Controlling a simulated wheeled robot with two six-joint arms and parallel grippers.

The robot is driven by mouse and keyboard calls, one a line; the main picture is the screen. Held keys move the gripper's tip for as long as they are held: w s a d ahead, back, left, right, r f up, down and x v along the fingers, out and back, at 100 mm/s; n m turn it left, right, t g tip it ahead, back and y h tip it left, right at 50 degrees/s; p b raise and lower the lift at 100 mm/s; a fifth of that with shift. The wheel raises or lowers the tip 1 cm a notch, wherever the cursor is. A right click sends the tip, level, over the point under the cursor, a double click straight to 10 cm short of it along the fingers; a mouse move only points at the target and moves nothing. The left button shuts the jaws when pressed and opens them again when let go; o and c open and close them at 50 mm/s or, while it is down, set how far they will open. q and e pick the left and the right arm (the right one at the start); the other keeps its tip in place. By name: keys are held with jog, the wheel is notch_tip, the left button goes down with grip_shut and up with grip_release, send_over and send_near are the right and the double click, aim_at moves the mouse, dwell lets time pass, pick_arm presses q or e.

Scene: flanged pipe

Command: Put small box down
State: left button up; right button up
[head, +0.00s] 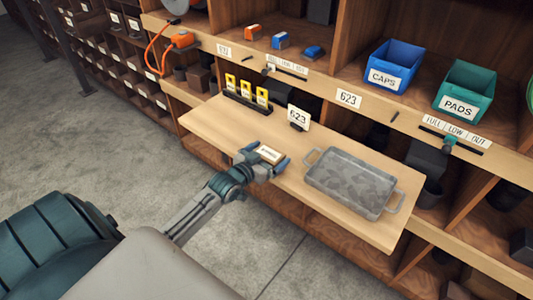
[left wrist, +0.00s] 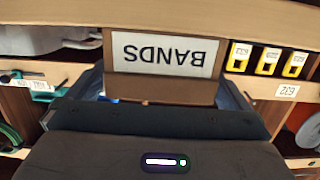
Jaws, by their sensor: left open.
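The small box (head: 269,154) is brown with a white label and sits between the fingers of my left gripper (head: 265,157) at the front edge of the wooden pull-out board (head: 212,122). In the left wrist view the small box (left wrist: 160,88) shows its label, reading BANDS upside down, between the two dark fingers. My left gripper is open, with a finger on each side of the box. The underside of the box is hidden, so I cannot tell whether it rests fully on the board. My right gripper is in neither view.
A grey metal tray (head: 350,182) with handles lies on the board right of the gripper. A 623 card (head: 298,117) and a black holder with yellow tags (head: 247,94) stand behind. Blue CAPS (head: 391,68) and green PADS (head: 465,90) bins sit on the shelf.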

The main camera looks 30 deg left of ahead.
pick_arm(q)
jog(key=shift+r, duration=0.25)
jog(key=s+r+p, duration=0.1)
jog(key=s, duration=1)
jog(key=shift+s+a+r+p, duration=0.25)
jog(key=shift+s+a+p, duration=0.1)
jog(key=shift+s+a, duration=0.1)
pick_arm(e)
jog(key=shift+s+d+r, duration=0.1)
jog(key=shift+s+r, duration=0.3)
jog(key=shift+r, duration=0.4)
